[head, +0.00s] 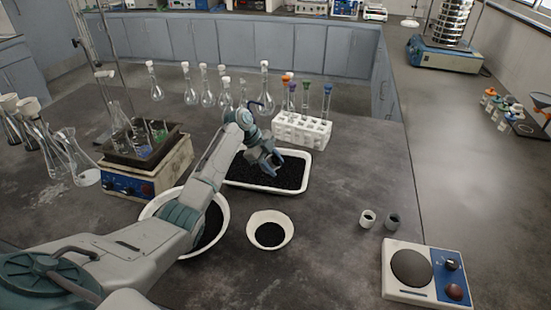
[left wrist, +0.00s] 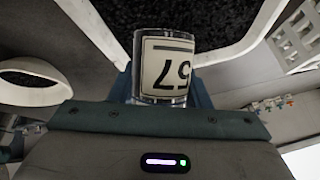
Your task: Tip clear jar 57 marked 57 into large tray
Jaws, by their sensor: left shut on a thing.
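My left gripper (head: 271,164) is low over the large tray (head: 309,168), a white rectangular tray spread with black granules. In the left wrist view it is shut on clear jar 57 (left wrist: 165,68), with a finger on each side. The tray's black granules fill the top of the left wrist view, beyond the jar. In the head view the jar is mostly hidden by the gripper, so its tilt and contents cannot be told. My right gripper is not in view.
A white bowl (head: 222,230) of black granules sits partly behind my left arm; a smaller bowl (head: 284,222) stands beside it. A white tube rack (head: 302,132) is close behind the tray. Two small cups (head: 367,219) and a hotplate (head: 393,265) stand right. Flasks stand behind.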

